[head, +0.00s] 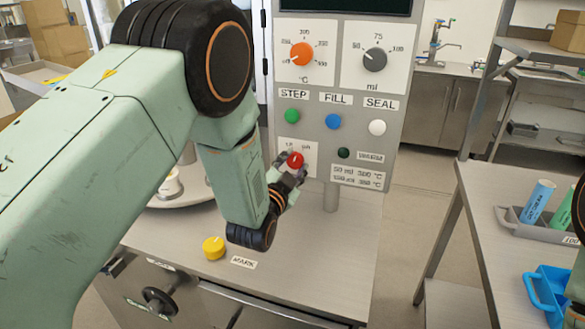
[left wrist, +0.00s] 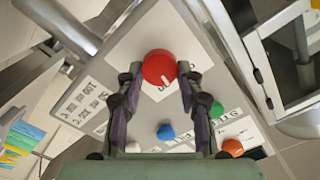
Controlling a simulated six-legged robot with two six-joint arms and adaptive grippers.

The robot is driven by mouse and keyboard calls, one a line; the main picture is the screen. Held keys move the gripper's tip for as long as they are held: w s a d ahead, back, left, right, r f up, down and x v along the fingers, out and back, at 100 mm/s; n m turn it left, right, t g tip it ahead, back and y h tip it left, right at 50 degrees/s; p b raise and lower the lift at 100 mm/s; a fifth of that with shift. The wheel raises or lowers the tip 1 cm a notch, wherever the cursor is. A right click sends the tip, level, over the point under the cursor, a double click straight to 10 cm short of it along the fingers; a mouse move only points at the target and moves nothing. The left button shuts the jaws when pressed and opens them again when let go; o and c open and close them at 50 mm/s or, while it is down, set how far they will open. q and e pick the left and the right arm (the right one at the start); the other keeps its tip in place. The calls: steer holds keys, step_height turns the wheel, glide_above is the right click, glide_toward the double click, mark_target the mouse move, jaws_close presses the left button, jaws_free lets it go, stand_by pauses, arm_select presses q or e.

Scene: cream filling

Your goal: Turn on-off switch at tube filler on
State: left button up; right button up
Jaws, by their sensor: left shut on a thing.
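The on-off switch is a round red knob (head: 296,159) on the grey front panel of the tube filler (head: 334,106), below the green STEP button. My left gripper (head: 291,172) is at this knob and partly covers its plate and lettering. In the left wrist view the red knob (left wrist: 159,68) sits between the tips of the two fingers, with a short white mark at its lower right. The left gripper (left wrist: 158,78) is shut on the knob. My right gripper is not in view; only parts of the right arm show at the right edge.
Blue (head: 333,121) and white (head: 377,127) buttons and a small dark green button (head: 343,153) are close by on the panel. A yellow knob (head: 214,248) is on the worktop below. At right, a table (head: 505,200) holds tubes in a grey tray and a blue container (head: 548,292).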

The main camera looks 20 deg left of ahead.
arm_select(q)
steer(key=shift+m+b, duration=0.45)
steer(key=shift+m, duration=1.45)
steer(key=o, duration=1.2)
steer(key=shift+c, duration=0.2)
steer(key=s, duration=1.2)
steer(key=shift+a, duration=0.2)
steer(key=shift+f, duration=0.1)
